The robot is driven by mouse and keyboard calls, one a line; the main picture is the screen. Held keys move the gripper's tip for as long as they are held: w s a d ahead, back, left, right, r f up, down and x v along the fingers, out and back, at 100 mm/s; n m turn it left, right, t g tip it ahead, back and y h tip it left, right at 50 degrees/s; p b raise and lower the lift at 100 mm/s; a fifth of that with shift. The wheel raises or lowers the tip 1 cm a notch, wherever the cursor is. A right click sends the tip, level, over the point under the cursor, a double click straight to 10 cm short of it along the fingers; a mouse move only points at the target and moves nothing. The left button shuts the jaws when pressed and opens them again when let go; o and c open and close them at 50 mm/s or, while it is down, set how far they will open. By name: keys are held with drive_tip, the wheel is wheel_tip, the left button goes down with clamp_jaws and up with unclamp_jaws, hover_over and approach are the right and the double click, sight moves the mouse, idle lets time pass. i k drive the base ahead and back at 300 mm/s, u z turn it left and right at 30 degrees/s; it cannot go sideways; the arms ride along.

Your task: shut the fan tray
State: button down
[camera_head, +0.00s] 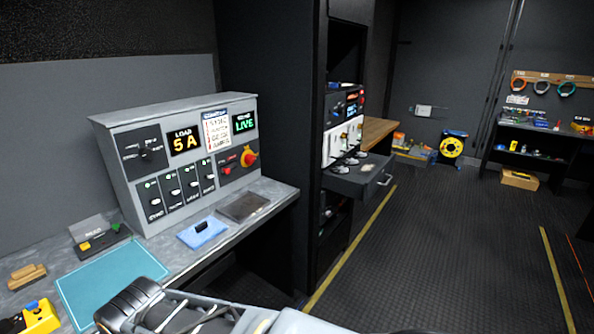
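The fan tray (350,183) is pulled out of the dark equipment rack at the centre of the view, sticking out to the right over the floor. It is a flat grey drawer with a handle (386,180) on its front, and small light-coloured round items, perhaps fans, show at its rack end. Part of my arm shows at the bottom edge, over the near end of the desk and well apart from the tray. No gripper fingers can be made out in this view.
A grey control console (185,160) with lit displays stands on the desk at left. A teal mat (105,285), a blue clipboard-like item (202,233) and a yellow device (38,318) lie near it. The ribbed floor (430,260) right of the rack is clear. Shelves stand at far right.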

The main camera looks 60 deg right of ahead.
sight(358, 176)
drive_tip(key=z, duration=0.25)
drive_tip(key=k, duration=1.25)
drive_tip(key=z, duration=1.8)
drive_tip(key=i, duration=2.3)
drive_tip(key=z, duration=0.3)
